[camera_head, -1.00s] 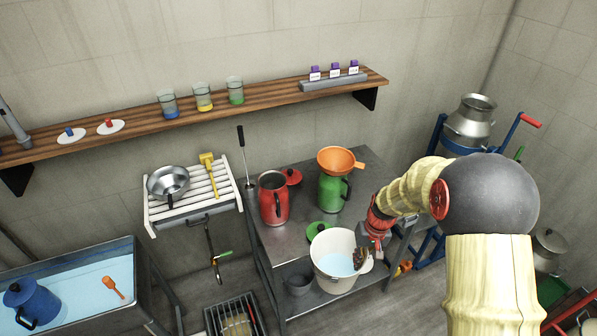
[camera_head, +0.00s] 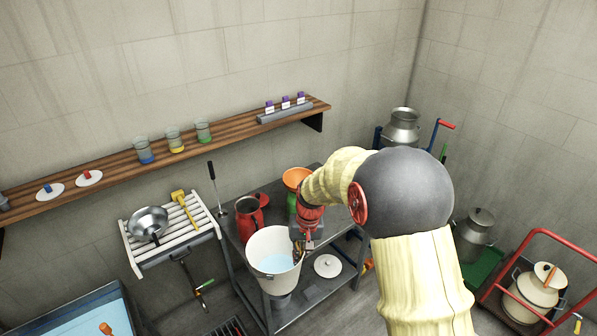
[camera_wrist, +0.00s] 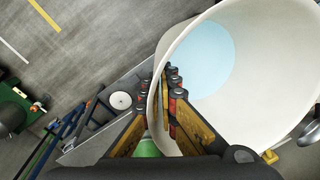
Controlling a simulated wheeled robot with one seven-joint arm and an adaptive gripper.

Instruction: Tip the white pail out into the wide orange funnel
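The white pail (camera_head: 252,260) hangs in front of the steel table with pale blue liquid inside. It looks roughly upright. My gripper (camera_head: 298,250) is shut on the pail's right rim. In the wrist view my gripper (camera_wrist: 170,95) has its fingers on either side of the pail wall (camera_wrist: 250,25), with the liquid visible inside. The wide orange funnel (camera_head: 293,177) sits on top of a green can (camera_head: 292,202), behind and above the pail in the head view. My arm hides the right part of the funnel and most of the can.
A red jug (camera_head: 247,222) stands on the steel table (camera_head: 232,240), left of the green can and close behind the pail. A white lid (camera_head: 327,265) lies right of the pail. A slatted rack (camera_head: 150,258) with a metal bowl is left; a wooden shelf (camera_head: 225,140) runs above.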

